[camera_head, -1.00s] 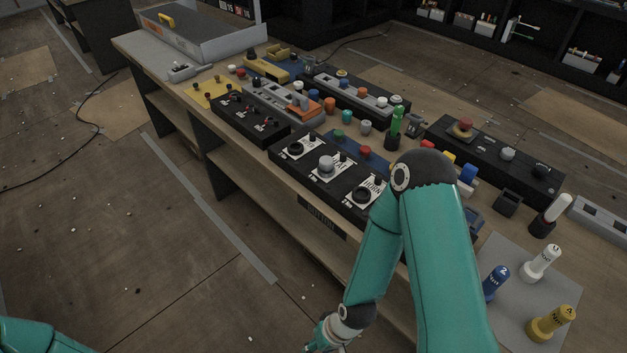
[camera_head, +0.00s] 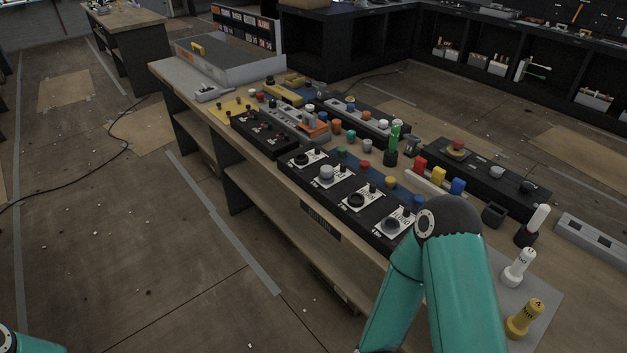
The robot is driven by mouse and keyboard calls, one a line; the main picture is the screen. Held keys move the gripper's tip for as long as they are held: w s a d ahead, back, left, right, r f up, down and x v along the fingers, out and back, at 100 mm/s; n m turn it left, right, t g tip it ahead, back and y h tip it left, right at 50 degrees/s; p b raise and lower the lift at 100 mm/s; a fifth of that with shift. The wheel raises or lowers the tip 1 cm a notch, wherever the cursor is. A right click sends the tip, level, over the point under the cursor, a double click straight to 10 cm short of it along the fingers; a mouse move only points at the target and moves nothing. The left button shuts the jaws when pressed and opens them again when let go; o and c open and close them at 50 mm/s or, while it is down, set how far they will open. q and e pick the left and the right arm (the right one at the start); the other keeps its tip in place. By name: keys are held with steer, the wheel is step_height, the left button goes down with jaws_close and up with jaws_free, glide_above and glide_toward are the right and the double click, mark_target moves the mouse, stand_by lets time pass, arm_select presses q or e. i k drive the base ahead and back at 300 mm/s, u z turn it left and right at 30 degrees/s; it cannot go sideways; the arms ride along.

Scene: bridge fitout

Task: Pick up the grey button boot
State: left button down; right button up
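Small coloured caps stand on the long workbench (camera_head: 262,168). A larger grey rounded cap (camera_head: 327,172) sits on a white label on the black panel (camera_head: 375,196); I cannot tell for certain which one is the boot. Neither gripper is in view. My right arm rises from the bottom edge in front of the bench, its forearm bending down out of the picture. Only a bit of my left arm shows at bottom left.
A green bottle (camera_head: 394,137) in a dark holder stands right of the grey cap. Red, yellow and blue blocks (camera_head: 438,175) and a second black panel (camera_head: 487,177) lie farther right. White and yellow torch-like pieces (camera_head: 524,318) stand at front right.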

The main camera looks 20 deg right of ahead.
mark_target(327, 170)
steer(key=z, duration=0.15)
steer(key=i, duration=0.9)
steer(key=u, duration=0.05)
